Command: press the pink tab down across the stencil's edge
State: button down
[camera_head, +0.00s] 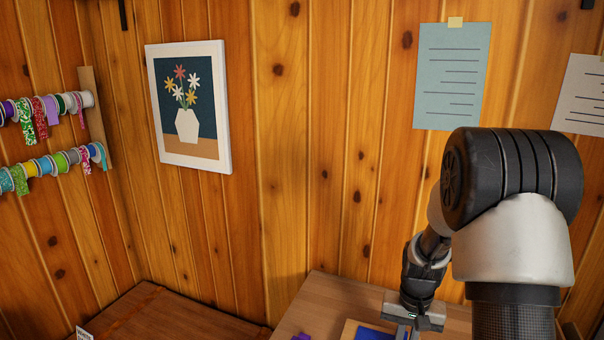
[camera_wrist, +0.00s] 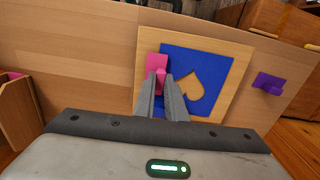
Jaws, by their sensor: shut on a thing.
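The blue stencil (camera_wrist: 218,62) with a heart-shaped cutout lies on a light wooden board (camera_wrist: 240,88). A corner of the stencil (camera_head: 367,334) also shows at the bottom of the head view. The pink tab (camera_wrist: 156,62) is at the stencil's upper left edge in the wrist view, its flat part overlapping both board and blue. My gripper (camera_wrist: 163,82) is shut on the pink tab's raised part, between the fingertips. My fingers hide part of the stencil's left side. I cannot tell whether the tab is flat against the surface. My gripper (camera_head: 408,328) is partly cut off in the head view.
A purple tab (camera_wrist: 268,83) lies on the wooden table (camera_wrist: 85,50), right of the board. The table left of the board is clear. A wooden box (camera_wrist: 15,98) with something pink inside stands at the left. A wood-plank wall (camera_head: 310,130) rises behind the table.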

jog(key=shift+r+p, duration=2.1)
jog(key=shift+r, duration=1.2)
